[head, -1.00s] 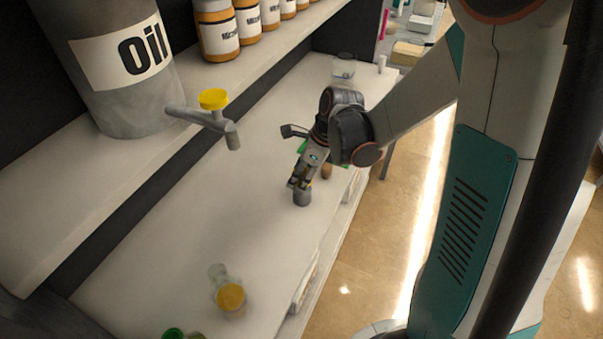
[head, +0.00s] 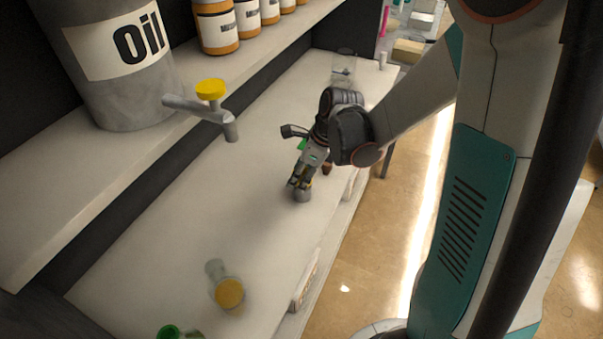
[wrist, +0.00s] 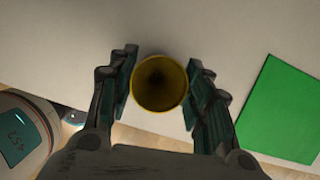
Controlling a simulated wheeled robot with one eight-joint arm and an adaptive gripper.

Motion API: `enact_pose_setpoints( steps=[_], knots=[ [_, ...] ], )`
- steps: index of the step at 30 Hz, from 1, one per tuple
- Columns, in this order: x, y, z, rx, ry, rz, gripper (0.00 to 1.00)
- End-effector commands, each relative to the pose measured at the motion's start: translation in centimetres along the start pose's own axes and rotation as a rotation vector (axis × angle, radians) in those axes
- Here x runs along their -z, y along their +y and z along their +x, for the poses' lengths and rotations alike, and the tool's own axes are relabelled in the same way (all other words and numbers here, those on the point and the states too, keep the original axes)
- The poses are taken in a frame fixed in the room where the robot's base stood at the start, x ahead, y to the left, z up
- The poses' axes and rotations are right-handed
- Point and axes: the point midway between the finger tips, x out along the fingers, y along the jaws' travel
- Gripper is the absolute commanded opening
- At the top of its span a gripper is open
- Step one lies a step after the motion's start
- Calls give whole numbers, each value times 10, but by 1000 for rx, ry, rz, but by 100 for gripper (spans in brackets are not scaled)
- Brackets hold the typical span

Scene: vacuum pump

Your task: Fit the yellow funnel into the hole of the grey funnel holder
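The yellow funnel (wrist: 159,80) is between the two fingers of my gripper (wrist: 160,88) in the wrist view, its round mouth facing the camera. The fingers lie against its rim on the left and right, so my gripper looks shut on it.
A green flat piece (wrist: 282,108) lies right of my gripper in the wrist view. The middle bench is clear.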

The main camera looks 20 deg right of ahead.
Motion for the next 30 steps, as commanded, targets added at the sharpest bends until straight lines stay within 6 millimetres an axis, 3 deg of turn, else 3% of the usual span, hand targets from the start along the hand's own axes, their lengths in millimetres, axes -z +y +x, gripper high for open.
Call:
enact_pose_setpoints(
  steps=[1, 3, 17, 23, 30],
  knots=[
    [0, 0, 0, 0, 0, 0, 55],
    [0, 0, 0, 0, 0, 0, 69],
    [0, 0, -6, 0, 0, 0, 69],
    [1, 0, -33, 1, 0, 1, 69],
    [1, 0, -77, 0, 1, 1, 69]
  ],
)
